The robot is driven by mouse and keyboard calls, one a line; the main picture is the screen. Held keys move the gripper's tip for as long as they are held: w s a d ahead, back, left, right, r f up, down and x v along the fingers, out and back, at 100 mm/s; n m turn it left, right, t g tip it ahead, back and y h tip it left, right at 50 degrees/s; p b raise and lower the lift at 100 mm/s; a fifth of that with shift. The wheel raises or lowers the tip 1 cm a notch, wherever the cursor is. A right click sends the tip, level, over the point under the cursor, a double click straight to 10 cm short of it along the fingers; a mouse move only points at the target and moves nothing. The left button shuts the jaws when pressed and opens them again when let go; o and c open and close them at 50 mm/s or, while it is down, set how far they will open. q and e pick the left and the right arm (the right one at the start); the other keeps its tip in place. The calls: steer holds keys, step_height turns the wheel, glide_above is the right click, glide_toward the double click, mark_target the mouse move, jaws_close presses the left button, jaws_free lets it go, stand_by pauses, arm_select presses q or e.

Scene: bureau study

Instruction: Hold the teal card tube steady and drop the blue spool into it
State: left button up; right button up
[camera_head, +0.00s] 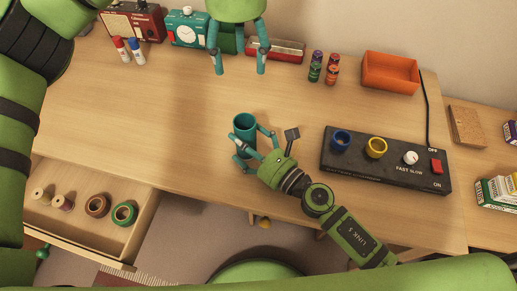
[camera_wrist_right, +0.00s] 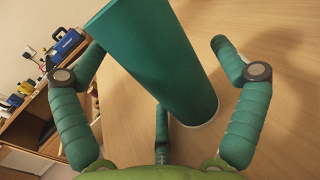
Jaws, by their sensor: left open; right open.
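The teal card tube (camera_head: 244,127) stands upright, open end up, near the table's front edge. My right gripper (camera_head: 252,146) is open at the tube, its fingers spread around the lower part. In the right wrist view the tube (camera_wrist_right: 160,60) is between the fingers, with visible gaps at the sides. A blue ring-shaped piece (camera_head: 341,139), which looks like the blue spool, is on the black control box (camera_head: 385,180) on the right. My left gripper (camera_head: 238,70) is open and empty above the back of the table, fingers pointing down.
An orange tray (camera_head: 390,73), small cylinders (camera_head: 316,66) and a red tin (camera_head: 289,50) stand at the back. An open drawer (camera_head: 85,232) holds spools and tape rolls. The left middle of the table is clear.

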steer(key=v, duration=1.1)
steer(key=shift+s+d+r, duration=0.1)
steer(key=shift+s+d, duration=0.1)
